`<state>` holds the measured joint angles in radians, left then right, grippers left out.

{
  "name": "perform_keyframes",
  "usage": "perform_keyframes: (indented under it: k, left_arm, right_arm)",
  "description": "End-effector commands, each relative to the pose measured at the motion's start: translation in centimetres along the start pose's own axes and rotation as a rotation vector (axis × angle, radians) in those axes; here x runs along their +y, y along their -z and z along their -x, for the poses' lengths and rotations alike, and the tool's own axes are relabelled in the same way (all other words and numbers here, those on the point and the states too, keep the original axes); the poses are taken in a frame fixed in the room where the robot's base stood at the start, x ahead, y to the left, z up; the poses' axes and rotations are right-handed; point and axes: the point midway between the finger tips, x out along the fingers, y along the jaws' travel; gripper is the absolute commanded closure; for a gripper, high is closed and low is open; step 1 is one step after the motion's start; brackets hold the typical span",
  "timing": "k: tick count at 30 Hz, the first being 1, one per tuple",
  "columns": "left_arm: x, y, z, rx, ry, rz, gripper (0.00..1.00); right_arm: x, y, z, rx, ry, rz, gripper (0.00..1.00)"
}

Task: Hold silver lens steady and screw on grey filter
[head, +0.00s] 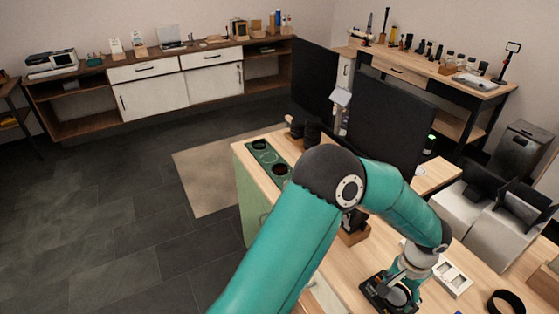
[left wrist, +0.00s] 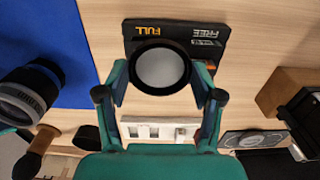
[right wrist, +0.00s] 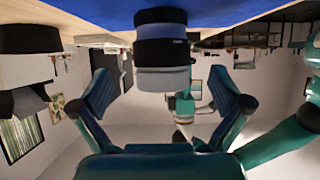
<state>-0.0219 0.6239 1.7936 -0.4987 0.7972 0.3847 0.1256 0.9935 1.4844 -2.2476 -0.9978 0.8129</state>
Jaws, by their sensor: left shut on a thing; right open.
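The grey filter, a round grey glass in a black rim (left wrist: 160,68), sits between the fingertips of my left gripper (left wrist: 160,76), which is shut on it. In the head view my left gripper (head: 396,287) is low over the table, partly hidden by its own wrist. The silver lens (left wrist: 30,92), black with a silver band, is at the left of the left wrist view, by the blue mat (left wrist: 48,30), apart from the filter. In the right wrist view the lens (right wrist: 162,52) appears upside down, ahead of my open, empty right gripper (right wrist: 162,82). The head view does not show the right gripper.
A black case with FULL and FREE lettering (left wrist: 205,42) lies behind the filter. A white tray with square openings (head: 454,276) is beside the left gripper. A wooden block (left wrist: 278,90) stands right. A black ring (head: 506,302) is at the bottom right.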

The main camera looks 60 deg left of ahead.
Motion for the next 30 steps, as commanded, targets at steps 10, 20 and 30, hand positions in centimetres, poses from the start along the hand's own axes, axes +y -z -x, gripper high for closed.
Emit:
perform_keyframes:
  k: [10, 20, 30]
  left_arm:
    - [0.0, 0.0, -1.6, 0.001, 0.000, 0.001, 0.72]
    - [-0.1, 0.0, -1.7, 0.001, 0.000, 0.001, 0.72]
    - [-0.1, 0.0, -1.7, 0.001, 0.000, 0.002, 0.72]
  right_arm:
    - [-0.1, -0.1, -4.4, 0.000, 0.002, 0.000, 0.00]
    - [0.0, 0.0, -5.3, 0.000, 0.001, 0.000, 0.00]
    - [0.0, 0.1, -5.4, 0.000, 0.002, 0.001, 0.30]
